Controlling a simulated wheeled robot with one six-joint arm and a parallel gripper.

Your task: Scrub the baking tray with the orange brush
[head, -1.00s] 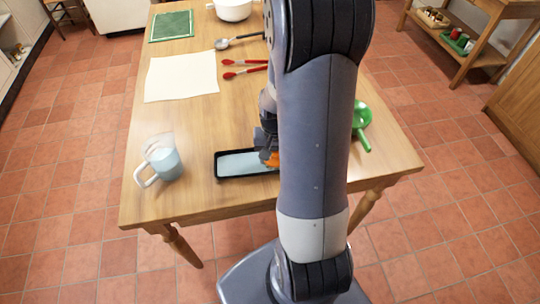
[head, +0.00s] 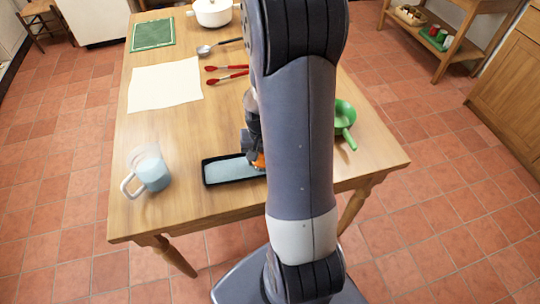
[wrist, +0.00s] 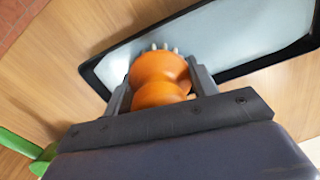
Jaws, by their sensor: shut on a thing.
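The baking tray (head: 222,181) is a shallow dark-rimmed tray with a pale blue-grey inside, near the front edge of the wooden table. My arm hides its right end in the head view. In the wrist view the tray (wrist: 235,40) lies just beyond my gripper. My gripper (wrist: 160,82) is shut on the orange brush (wrist: 157,78). The brush's short pale bristles point toward the tray's inside and overlap its near edge; I cannot tell whether they touch. In the head view the orange of the brush (head: 258,160) shows at the tray's right part.
A glass jug (head: 150,172) with pale blue contents stands left of the tray. A green pan (head: 343,118) lies right of my arm. A white sheet (head: 165,86), red tongs (head: 228,77), a ladle (head: 207,49), a white pot (head: 212,12) and a green mat (head: 153,34) lie farther back.

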